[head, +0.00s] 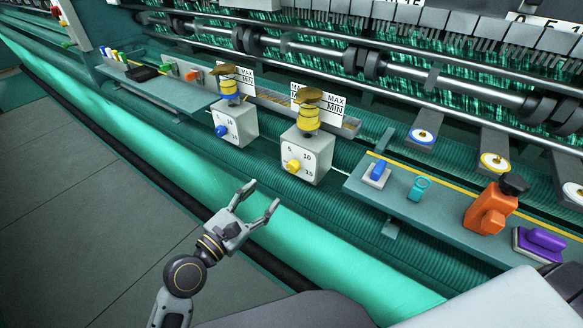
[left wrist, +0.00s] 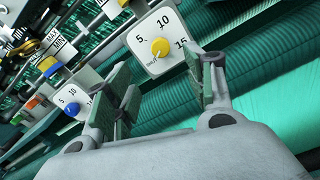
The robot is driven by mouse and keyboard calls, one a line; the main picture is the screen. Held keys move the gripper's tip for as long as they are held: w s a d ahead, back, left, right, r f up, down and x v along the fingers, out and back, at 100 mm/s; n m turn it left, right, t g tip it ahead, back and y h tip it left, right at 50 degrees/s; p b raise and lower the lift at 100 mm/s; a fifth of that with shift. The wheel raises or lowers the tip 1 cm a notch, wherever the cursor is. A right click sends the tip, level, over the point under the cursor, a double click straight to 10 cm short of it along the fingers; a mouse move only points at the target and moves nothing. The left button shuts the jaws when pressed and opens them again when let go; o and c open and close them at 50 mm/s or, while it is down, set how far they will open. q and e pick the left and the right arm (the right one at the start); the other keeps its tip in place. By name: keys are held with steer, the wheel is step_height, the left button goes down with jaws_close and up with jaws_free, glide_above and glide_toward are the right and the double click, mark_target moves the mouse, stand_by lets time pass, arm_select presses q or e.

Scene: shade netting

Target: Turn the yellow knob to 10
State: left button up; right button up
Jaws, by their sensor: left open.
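The yellow knob (head: 293,166) sits low on the front of a white box (head: 318,165) with a dial marked 5, 10 and 15. In the left wrist view the yellow knob (left wrist: 159,47) shows beyond and between my fingers, with its small pointer toward the lower left, away from the 10. My left gripper (head: 262,199) is open and empty, below and left of the knob in the head view and apart from it. It also shows in the left wrist view (left wrist: 165,85). My right gripper is not in view.
A similar box with a blue knob (head: 221,130) stands to the left. Yellow (head: 307,117) and blue spools top the boxes. Green netting runs below; space before the knob is clear.

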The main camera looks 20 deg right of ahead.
mark_target(291, 168)
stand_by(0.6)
arm_select(q)
steer(key=shift+p+x, duration=0.7)
steer(key=shift+x, duration=6.2)
steer(key=shift+c, duration=0.4)
steer(key=c, duration=0.9)
